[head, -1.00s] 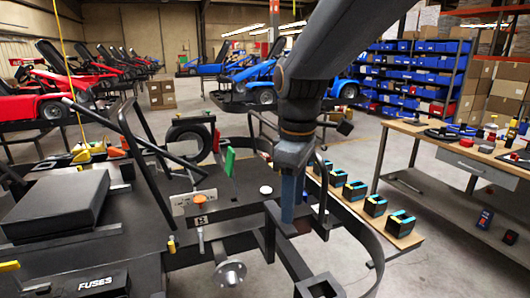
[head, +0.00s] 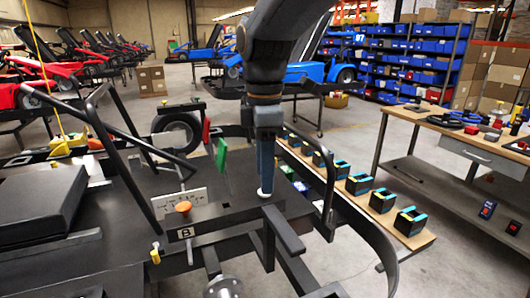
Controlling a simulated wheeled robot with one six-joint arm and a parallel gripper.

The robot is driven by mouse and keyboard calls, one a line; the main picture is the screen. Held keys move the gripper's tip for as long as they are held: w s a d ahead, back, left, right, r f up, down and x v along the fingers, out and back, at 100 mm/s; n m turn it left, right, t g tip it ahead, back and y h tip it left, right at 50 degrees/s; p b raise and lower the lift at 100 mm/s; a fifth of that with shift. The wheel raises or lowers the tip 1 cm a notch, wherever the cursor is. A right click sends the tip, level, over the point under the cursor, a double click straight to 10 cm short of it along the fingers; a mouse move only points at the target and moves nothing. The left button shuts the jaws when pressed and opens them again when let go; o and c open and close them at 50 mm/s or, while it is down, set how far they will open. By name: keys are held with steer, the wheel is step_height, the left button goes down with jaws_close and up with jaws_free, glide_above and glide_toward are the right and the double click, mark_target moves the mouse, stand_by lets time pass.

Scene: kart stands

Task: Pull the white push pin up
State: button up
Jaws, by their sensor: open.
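The white push pin (head: 265,193) shows as a small white rounded cap on the dark kart frame, just right of the plate with the orange knob. My gripper (head: 266,178) points straight down and its tip is right at the white pin. The jaws are open, with the pin's upper part hidden behind or between them. I cannot tell whether the fingers touch it.
An orange knob (head: 183,207) on a grey plate, a "B" label (head: 186,232), a green flap (head: 221,155) and a red flap (head: 206,131) are to the left. A black curved tube (head: 329,150) rises close on the right. Black-and-blue boxes (head: 410,221) line a wooden shelf.

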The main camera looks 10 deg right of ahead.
steer(key=shift+f, duration=1.6)
steer(key=c, duration=1.1)
steer(key=shift+r+p, duration=0.55)
steer(key=shift+p, duration=0.25)
steer(key=o, duration=1.1)
